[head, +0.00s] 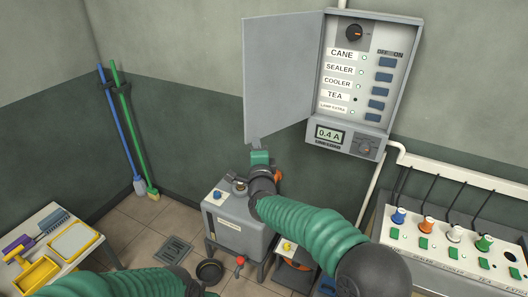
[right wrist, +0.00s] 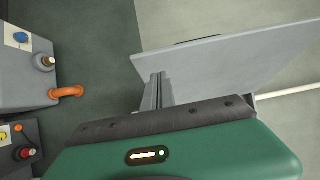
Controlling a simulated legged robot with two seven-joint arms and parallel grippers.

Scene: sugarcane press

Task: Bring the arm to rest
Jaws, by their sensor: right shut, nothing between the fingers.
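My right arm comes in from the lower right in the head view. Its gripper (head: 257,144) points up at the lower edge of the open grey cabinet door (head: 284,75). In the right wrist view the narrow fingers of this gripper (right wrist: 157,78) are together and empty, with the grey door (right wrist: 225,65) behind them. I cannot tell whether they touch it. My left arm shows only as a green sleeve and dark joint along the bottom left; its fingers are out of the picture.
The wall cabinet (head: 365,70) has labelled switches and a 0.4 A display. A grey machine (head: 240,225) stands below my right gripper. A socket panel (head: 450,245) with several coloured plugs is at the right. A table (head: 45,222) with yellow trays stands at the left, brooms (head: 125,130) in the corner.

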